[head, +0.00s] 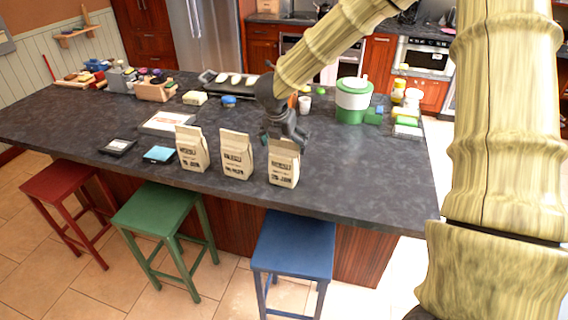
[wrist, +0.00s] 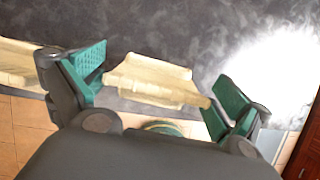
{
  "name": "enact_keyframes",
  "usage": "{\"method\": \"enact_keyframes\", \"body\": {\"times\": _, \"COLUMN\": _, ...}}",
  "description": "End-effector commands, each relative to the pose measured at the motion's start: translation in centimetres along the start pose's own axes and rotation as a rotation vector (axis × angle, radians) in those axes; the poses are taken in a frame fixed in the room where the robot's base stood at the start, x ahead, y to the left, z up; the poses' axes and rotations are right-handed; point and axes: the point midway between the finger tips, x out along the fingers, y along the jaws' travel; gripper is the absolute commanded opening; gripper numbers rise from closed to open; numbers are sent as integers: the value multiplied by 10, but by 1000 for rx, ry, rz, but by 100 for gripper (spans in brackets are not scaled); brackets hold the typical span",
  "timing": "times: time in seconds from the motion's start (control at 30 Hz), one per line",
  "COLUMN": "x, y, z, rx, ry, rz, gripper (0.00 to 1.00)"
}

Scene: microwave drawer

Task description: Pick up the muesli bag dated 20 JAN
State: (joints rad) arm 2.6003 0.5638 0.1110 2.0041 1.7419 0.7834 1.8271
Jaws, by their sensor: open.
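Three tan paper bags stand in a row along the counter's front edge: a left bag (head: 192,148), a middle bag (head: 236,155) and a right bag (head: 284,165). Each has dark print, but the dates are too small to read surely. My gripper (head: 285,140) is directly over the right bag and hides part of its top. In the wrist view, my gripper (wrist: 160,76) is open, with green pads on either side of a bag top (wrist: 150,80). The fingers look apart from it or only just beside it. Another bag (wrist: 18,65) shows at the left.
The dark counter (head: 360,180) is clear right of the bags. A book (head: 165,123), a cyan-topped box (head: 160,154) and a black tray (head: 117,147) lie to their left. A green-and-white canister (head: 352,100) stands behind. Red, green and blue stools (head: 294,245) stand in front.

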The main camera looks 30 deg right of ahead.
Motion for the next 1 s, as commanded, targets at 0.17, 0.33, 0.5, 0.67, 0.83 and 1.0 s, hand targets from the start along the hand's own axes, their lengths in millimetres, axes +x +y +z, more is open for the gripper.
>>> {"method": "enact_keyframes", "body": {"times": 0.17, "x": 17, "y": 0, "z": 0, "rx": 0, "ry": 0, "rz": -2, "gripper": 100}}
{"method": "enact_keyframes", "body": {"times": 0.33, "x": 25, "y": 0, "z": 0, "rx": 0, "ry": -1, "rz": 0, "gripper": 100}}
{"method": "enact_keyframes", "body": {"times": 0.5, "x": 26, "y": 0, "z": 0, "rx": 0, "ry": -1, "rz": 0, "gripper": 100}}
{"method": "enact_keyframes", "body": {"times": 0.67, "x": 26, "y": 0, "z": 0, "rx": 0, "ry": -1, "rz": 0, "gripper": 85}}
{"method": "enact_keyframes", "body": {"times": 0.83, "x": 26, "y": 0, "z": 0, "rx": 0, "ry": -1, "rz": 0, "gripper": 54}}
{"method": "enact_keyframes", "body": {"times": 1.0, "x": 25, "y": 0, "z": 0, "rx": 0, "ry": -1, "rz": 0, "gripper": 32}}
